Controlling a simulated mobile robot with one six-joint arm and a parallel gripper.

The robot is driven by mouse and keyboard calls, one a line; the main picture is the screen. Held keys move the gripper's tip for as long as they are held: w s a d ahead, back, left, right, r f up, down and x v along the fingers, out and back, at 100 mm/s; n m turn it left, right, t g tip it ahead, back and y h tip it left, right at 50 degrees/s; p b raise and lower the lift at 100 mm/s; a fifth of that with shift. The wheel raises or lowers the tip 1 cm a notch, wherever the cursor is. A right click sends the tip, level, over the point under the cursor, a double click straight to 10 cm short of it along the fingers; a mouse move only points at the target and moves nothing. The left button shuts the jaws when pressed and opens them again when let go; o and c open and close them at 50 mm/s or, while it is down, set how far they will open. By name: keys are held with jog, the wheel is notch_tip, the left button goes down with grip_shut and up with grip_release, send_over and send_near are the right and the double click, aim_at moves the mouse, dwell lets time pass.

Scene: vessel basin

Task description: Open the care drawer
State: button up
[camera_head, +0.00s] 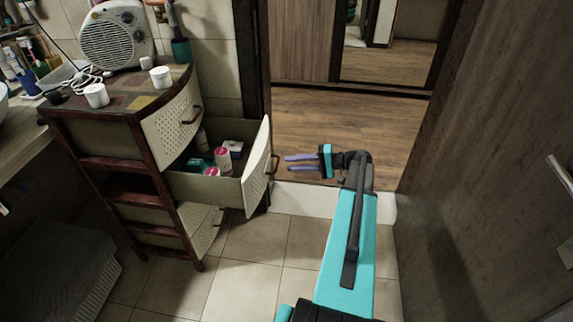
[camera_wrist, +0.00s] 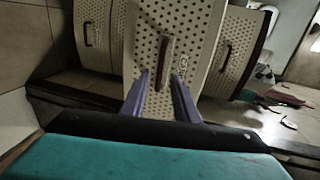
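A drawer (camera_head: 228,185) of the dark-red-framed cabinet stands pulled well out, with white, pink-lidded and dark green items inside. Its perforated cream front has a vertical handle (camera_head: 275,164), also seen in the wrist view (camera_wrist: 167,62). Small lettering beside that handle is too small to read surely. My gripper (camera_head: 289,163) is just right of the handle, its fingers pointing at it. In the wrist view my gripper (camera_wrist: 159,86) is open, a purple finger on either side of the handle's line. The fingertips look apart from the handle, and nothing is held.
The top drawer (camera_head: 172,122) looks slightly out, and a lower drawer (camera_head: 201,228) is also partly out. A fan heater (camera_head: 117,36) and white cups stand on top. A wooden door (camera_head: 490,130) is at right. Tiled floor (camera_head: 245,285) in front is clear.

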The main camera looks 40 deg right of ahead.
jog(key=v, duration=0.9)
jog(key=shift+s+d, duration=0.1)
dwell(0.3)
